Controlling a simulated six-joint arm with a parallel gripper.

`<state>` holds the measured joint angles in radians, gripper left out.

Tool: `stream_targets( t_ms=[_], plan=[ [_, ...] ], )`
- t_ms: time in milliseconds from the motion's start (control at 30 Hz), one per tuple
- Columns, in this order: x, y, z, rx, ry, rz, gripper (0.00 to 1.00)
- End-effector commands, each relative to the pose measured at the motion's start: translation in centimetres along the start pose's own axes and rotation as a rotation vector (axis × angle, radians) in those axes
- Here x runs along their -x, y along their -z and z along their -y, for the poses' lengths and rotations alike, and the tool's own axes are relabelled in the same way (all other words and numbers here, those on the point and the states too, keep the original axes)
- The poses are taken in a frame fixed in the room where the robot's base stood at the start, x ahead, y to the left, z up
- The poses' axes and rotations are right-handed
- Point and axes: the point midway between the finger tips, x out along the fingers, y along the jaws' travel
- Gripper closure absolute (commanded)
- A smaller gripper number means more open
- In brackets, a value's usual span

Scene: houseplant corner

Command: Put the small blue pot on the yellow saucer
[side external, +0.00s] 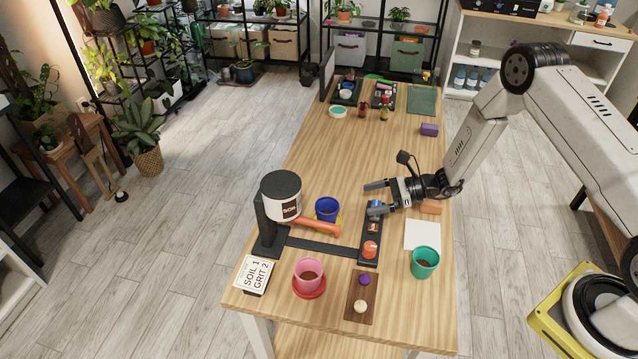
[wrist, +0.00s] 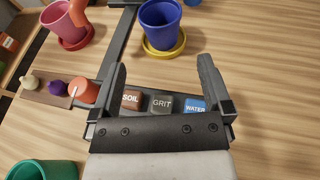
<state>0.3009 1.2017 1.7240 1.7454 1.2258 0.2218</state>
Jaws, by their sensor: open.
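The small blue pot (side external: 327,206) stands upright on the yellow saucer (side external: 339,224), left of my gripper. In the wrist view the blue pot (wrist: 158,24) is at the top middle, and the yellow saucer's rim (wrist: 172,52) shows around its base. My gripper (side external: 369,199) is open and empty, above the dark panel of buttons. In the wrist view its two fingers (wrist: 163,66) are spread wide, pointing toward the pot with a gap between them and it. No finger appears to touch the pot.
A soil dispenser (side external: 281,197) with an orange spout (side external: 318,227) stands left of the pot. A pink pot (side external: 308,273) on a red saucer (side external: 322,288) and a teal pot (side external: 425,262) are at the near end. The button panel (side external: 371,235) lies under my gripper. The table's middle is mostly clear.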

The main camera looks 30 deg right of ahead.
Motion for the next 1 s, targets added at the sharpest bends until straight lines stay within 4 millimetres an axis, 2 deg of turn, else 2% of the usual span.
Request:
stream_targets(
  t_ms=[233, 467, 700, 1000],
  plan=[
    [0.1, -1.3, -1.4, 0.068, -0.078, -0.055, 0.0],
    [1.2, -3.7, -5.3, 0.258, -0.274, -0.199, 0.0],
    [4.1, -5.9, -9.6, 0.548, -0.508, -0.384, 0.0],
    [9.0, -7.8, -13.1, 0.968, -0.761, -0.59, 0.0]
  ],
)
